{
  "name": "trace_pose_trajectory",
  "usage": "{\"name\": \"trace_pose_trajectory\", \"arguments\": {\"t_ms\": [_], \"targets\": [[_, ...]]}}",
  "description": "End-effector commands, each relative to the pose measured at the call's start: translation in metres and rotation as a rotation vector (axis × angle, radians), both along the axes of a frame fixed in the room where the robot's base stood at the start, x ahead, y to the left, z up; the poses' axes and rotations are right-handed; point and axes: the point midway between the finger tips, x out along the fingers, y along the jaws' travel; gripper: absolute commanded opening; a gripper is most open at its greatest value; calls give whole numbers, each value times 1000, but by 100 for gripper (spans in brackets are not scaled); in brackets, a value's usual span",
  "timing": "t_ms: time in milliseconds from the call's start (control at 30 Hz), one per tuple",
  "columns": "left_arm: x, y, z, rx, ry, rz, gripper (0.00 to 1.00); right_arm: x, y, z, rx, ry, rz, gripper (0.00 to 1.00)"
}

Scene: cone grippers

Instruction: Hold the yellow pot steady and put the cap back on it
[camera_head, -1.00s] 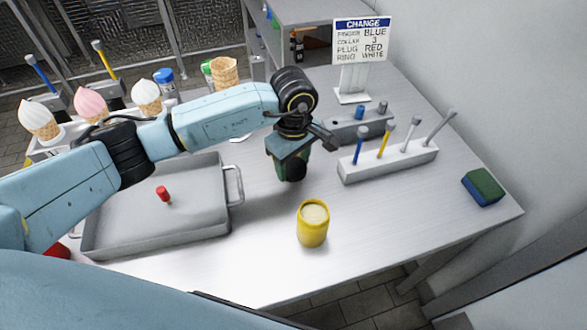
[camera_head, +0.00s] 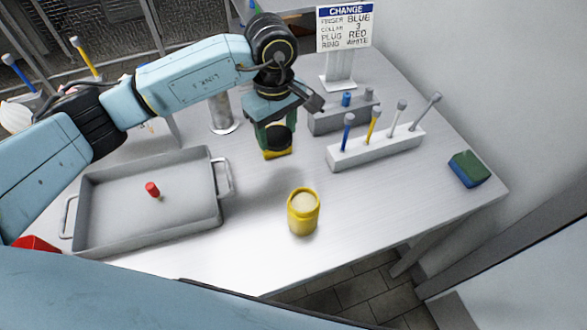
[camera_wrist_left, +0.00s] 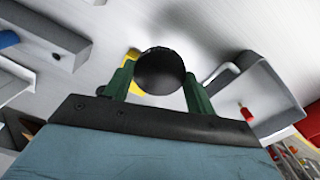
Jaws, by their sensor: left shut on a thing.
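The yellow pot (camera_head: 303,214) stands upright and open on the table, with pale contents at its mouth. My left gripper (camera_head: 275,138) is behind the pot and a little to its left, above the table and apart from it. Its green fingers are shut on the black round knob of what looks like the cap (camera_head: 277,154), whose yellow part shows below. In the left wrist view the black knob (camera_wrist_left: 160,70) sits between the fingers and hides most of what lies beyond. My right gripper is not in view.
A metal tray (camera_head: 90,212) with a red plug (camera_head: 152,189) lies at the left. A white rack (camera_head: 375,150) of upright tools, a grey block (camera_head: 330,121), a sign (camera_head: 344,30) and a green-blue sponge (camera_head: 468,169) stand at the right. Table around the pot is clear.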

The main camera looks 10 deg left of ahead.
Motion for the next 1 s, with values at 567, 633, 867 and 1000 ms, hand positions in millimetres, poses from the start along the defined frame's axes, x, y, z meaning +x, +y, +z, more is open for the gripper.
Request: {"name": "trace_pose_trajectory", "arguments": {"t_ms": [567,633,867,1000], "targets": [[-34,60,44,3,-1,-902,32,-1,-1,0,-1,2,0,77],[-35,62,46,3,-1,-929,32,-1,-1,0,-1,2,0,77],[-35,62,46,2,-1,-939,32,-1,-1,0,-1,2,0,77],[-35,62,46,2,-1,-937,32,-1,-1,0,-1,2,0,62]]}}
